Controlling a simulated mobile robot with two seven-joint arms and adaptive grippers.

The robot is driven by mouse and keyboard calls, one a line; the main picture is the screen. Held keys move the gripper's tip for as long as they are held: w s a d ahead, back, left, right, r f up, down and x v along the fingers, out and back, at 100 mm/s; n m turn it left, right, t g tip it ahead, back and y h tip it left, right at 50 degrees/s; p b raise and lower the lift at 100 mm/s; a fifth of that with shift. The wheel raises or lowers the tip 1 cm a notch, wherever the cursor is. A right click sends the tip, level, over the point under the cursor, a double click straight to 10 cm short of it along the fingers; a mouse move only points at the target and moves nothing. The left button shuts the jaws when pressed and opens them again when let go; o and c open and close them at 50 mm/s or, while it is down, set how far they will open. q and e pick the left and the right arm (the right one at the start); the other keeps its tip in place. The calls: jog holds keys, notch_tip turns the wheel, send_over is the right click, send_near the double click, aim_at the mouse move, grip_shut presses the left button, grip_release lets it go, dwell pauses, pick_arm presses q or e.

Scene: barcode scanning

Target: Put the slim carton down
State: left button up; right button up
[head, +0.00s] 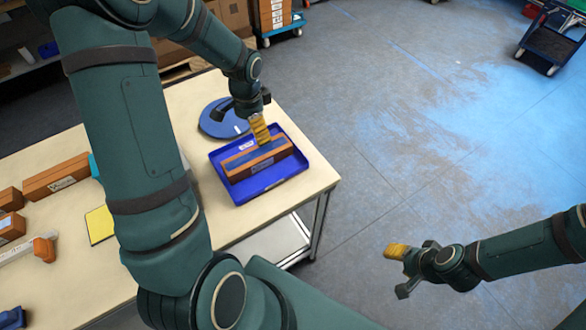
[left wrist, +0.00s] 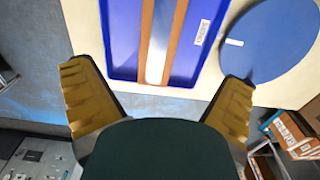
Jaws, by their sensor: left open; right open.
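My left gripper (head: 262,132) is over the tray, above the carton. In the left wrist view my left gripper (left wrist: 158,88) has its yellow fingers wide apart, with nothing between the tips. My right gripper (head: 400,268) is open and empty above the floor, away from the table.
A blue disc (head: 215,127) with a white label lies behind the tray. Several brown cartons (head: 55,177), a yellow-faced item (head: 100,224) and an orange-and-white tool (head: 44,249) lie at the table's left. Carts stand behind on the open floor.

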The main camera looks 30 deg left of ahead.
pick_arm(q)
jog(key=d+f+h, duration=0.1)
jog(key=d+f, duration=0.2)
jog(key=d, duration=0.1)
jog(key=d+f+n, duration=0.1)
jog(key=d+f, duration=0.2)
jog(key=d, duration=0.2)
jog(key=d+f+n+t+h, duration=0.1)
jog(key=d+f, duration=0.2)
jog(key=d, duration=0.2)
jog(key=shift+s+d+h, duration=0.15)
jog(key=shift+s+h, duration=0.15)
jog(key=shift+s, duration=0.1)
jog(key=s+d+f+n, duration=0.2)
jog(key=s+d+f, duration=0.1)
jog(key=d, duration=0.3)
jog(key=s+d+f+n+t+h, duration=0.1)
jog(key=s+d+f+n, duration=0.2)
jog(key=d, duration=0.3)
jog(key=shift+s+d, duration=0.2)
jog(key=shift+s, duration=0.35)
notch_tip(320, 180, down, 8)
jog(key=b, duration=0.7)
jog(key=shift+s+d+f+b, duration=0.2)
jog(key=shift+s+b, duration=0.05)
jog(key=shift+b, duration=0.1)
